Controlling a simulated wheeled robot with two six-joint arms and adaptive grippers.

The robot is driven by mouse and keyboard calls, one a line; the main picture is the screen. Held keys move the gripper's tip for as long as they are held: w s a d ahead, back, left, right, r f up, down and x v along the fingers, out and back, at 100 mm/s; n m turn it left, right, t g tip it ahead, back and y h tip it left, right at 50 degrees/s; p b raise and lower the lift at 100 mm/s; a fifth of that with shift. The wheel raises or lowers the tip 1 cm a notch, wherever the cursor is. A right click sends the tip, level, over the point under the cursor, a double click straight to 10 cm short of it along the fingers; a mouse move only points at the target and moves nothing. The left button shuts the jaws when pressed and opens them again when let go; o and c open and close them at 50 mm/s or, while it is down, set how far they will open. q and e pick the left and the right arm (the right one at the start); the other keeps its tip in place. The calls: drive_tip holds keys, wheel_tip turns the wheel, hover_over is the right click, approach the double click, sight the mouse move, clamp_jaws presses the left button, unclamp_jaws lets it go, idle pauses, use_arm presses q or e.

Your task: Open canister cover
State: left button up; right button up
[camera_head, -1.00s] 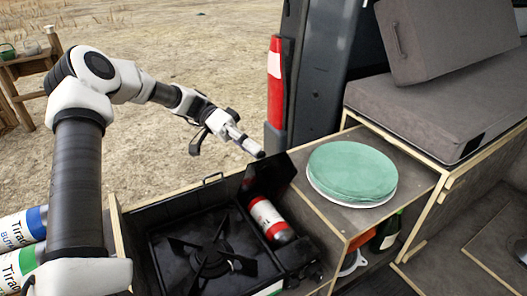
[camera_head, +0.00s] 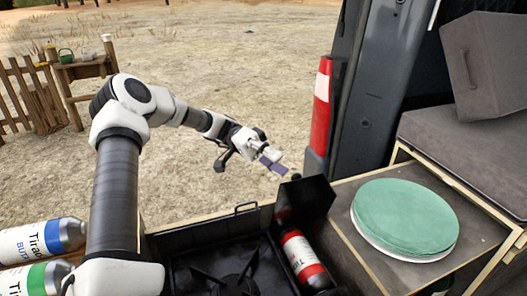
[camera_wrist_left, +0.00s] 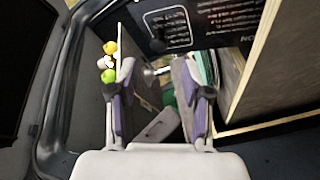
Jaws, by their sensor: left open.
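A black camp stove (camera_head: 190,266) sits in the van's wooden drawer. A red and white gas canister (camera_head: 303,262) lies exposed at its right side. The black canister cover (camera_head: 305,198) stands raised behind the canister. My left gripper (camera_head: 272,164) is above and to the left of the cover; in the head view I see a gap between them but cannot judge its depth. In the left wrist view its two purple-padded fingers (camera_wrist_left: 155,85) are spread apart with nothing gripped. My right gripper is in neither view.
Green plates (camera_head: 405,217) are stacked on the wooden counter to the right. A red and white post (camera_head: 321,105) stands by the dark van pillar. Two gas canisters (camera_head: 40,240) lie at the left. Open sandy ground lies beyond the tailgate.

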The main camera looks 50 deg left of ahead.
use_arm(q)
drive_tip(key=a, duration=0.8)
drive_tip(key=shift+s+a+r, duration=0.15)
drive_tip(key=shift+a+r, duration=0.2)
drive_tip(key=shift+a, duration=0.05)
